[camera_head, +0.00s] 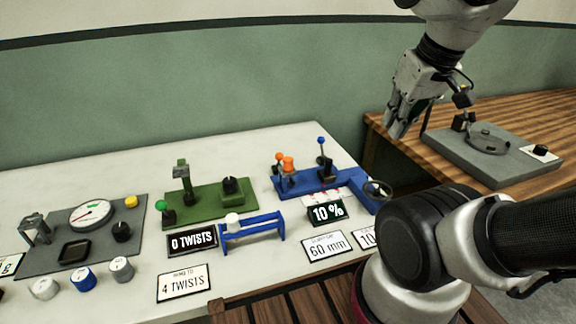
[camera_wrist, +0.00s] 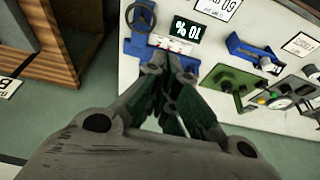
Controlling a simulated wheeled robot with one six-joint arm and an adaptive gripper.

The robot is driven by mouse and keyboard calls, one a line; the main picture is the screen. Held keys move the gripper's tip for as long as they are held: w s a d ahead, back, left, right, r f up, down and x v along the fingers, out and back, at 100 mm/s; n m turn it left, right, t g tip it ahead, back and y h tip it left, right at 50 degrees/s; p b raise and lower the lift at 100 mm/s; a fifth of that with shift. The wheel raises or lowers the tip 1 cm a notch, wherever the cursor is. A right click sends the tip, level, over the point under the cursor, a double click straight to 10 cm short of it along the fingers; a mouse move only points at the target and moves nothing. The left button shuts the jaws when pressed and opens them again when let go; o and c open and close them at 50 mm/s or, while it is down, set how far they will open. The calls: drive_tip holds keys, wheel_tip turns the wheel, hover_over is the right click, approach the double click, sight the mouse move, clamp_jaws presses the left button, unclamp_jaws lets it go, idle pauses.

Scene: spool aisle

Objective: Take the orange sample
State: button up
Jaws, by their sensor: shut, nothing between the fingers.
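Two small orange pieces, one (camera_head: 288,165) in front of the other (camera_head: 279,156), stand on the left part of a blue fixture (camera_head: 316,183); I cannot tell which is the sample. My gripper (camera_head: 396,128) is shut and empty, in the air above and right of the blue fixture, near the wooden table. In the wrist view my gripper (camera_wrist: 172,75) covers part of the same fixture (camera_wrist: 136,48), and no orange piece shows there.
The white table holds a green fixture (camera_head: 205,206), a blue stand (camera_head: 252,232), a grey gauge panel (camera_head: 80,243), several small canisters and sign cards. A "10 %" display (camera_head: 327,212) stands before the blue fixture. The wooden table (camera_head: 518,113) bears a grey device (camera_head: 500,164).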

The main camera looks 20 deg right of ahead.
drive_tip(key=o, duration=0.3)
drive_tip(key=shift+a, duration=0.1)
drive_tip(key=o, duration=0.4)
drive_tip(key=shift+w+a+f, duration=0.15)
drive_tip(key=shift+f, duration=0.15)
drive_tip(key=shift+c, duration=0.2)
drive_tip(key=o, duration=0.4)
drive_tip(key=shift+w+a+f+n+g, duration=0.2)
drive_tip(key=shift+w+a+f+g, duration=0.1)
drive_tip(key=shift+w+f+g, duration=0.2)
drive_tip(key=shift+w+a+f+n+g, duration=0.2)
drive_tip(key=shift+w+a+f+g, duration=0.15)
drive_tip(key=shift+w+f, duration=0.25)
drive_tip(key=shift+o, duration=0.2)
drive_tip(key=n+g+y, duration=0.2)
drive_tip(key=n+g, duration=0.1)
drive_tip(key=n, duration=1.4)
hover_over(288, 159)
drive_tip(key=d, duration=0.2)
drive_tip(key=shift+t, duration=0.25)
drive_tip(key=f, duration=0.8)
drive_tip(key=shift+w+a+f, duration=0.1)
drive_tip(key=shift+a, duration=0.15)
drive_tip(key=shift+a+f, duration=0.2)
drive_tip(key=shift+f, duration=0.95)
drive_tip(key=shift+a+f, duration=0.25)
drive_tip(key=shift+f, duration=0.9)
drive_tip(key=shift+a+f, duration=0.2)
drive_tip(key=shift+f, duration=0.95)
